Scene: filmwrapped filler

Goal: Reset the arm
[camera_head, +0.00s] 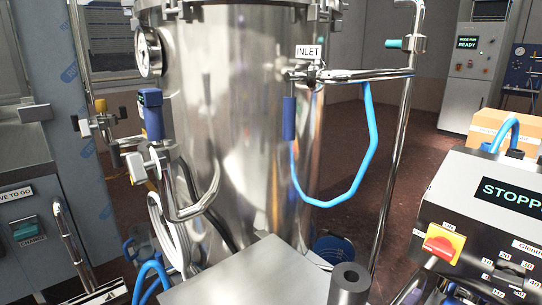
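Neither of my grippers shows in the head view, and I make out no arm of mine. A large shiny steel tank (235,110) fills the middle. An INLET label (308,52) is at its upper right, above a steel pipe (365,75). A blue hose (369,130) hangs in a loop from that pipe, back to a blue fitting (289,118) beside the tank.
A control box (480,215) reading STOPP, with a red and yellow switch (443,243), stands at right. A grey panel (250,275) and a dark cylinder (348,284) are at bottom centre. Pipework with a blue sensor (151,115) stands left of the tank.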

